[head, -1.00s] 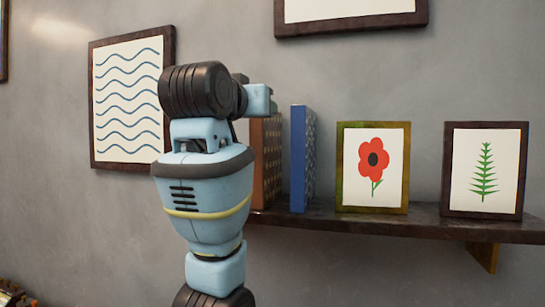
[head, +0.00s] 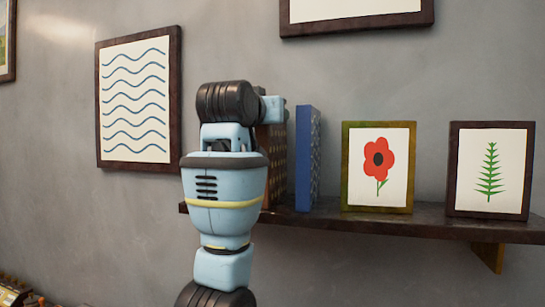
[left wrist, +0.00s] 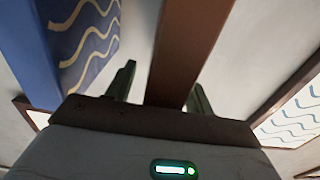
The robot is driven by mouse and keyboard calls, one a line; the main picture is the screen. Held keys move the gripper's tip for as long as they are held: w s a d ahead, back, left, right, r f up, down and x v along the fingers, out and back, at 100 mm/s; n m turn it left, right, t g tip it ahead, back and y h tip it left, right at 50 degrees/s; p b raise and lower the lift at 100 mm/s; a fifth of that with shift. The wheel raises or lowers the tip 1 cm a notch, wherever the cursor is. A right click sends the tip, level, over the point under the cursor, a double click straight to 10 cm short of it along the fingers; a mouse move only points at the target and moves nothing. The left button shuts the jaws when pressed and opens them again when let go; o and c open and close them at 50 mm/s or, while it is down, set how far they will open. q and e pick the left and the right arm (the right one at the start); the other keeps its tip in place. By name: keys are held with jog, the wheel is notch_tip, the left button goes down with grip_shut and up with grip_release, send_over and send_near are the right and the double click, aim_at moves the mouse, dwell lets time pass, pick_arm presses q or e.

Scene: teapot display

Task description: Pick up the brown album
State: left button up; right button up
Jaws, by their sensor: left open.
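The brown album (head: 278,160) stands upright on the wall shelf, patterned on its side, partly hidden behind my left arm. In the left wrist view its plain brown edge (left wrist: 190,45) runs between the two fingers of my left gripper (left wrist: 164,76). The gripper is open, one finger on each side of the album; I cannot tell whether either finger touches it. In the head view the fingers are hidden. The blue album (head: 307,158) stands upright just right of the brown one and also shows at left in the left wrist view (left wrist: 80,40). My right gripper is not in view.
The dark shelf (head: 420,220) also holds a framed red flower (head: 378,168) and a framed green plant (head: 490,170). A framed wave picture (head: 135,100) hangs on the grey wall at left. Another frame (head: 355,28) hangs above.

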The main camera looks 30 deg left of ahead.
pick_arm(q)
jog(key=shift+w+r, duration=0.1)
jog(key=shift+w, duration=0.15)
grip_shut()
dwell(0.4)
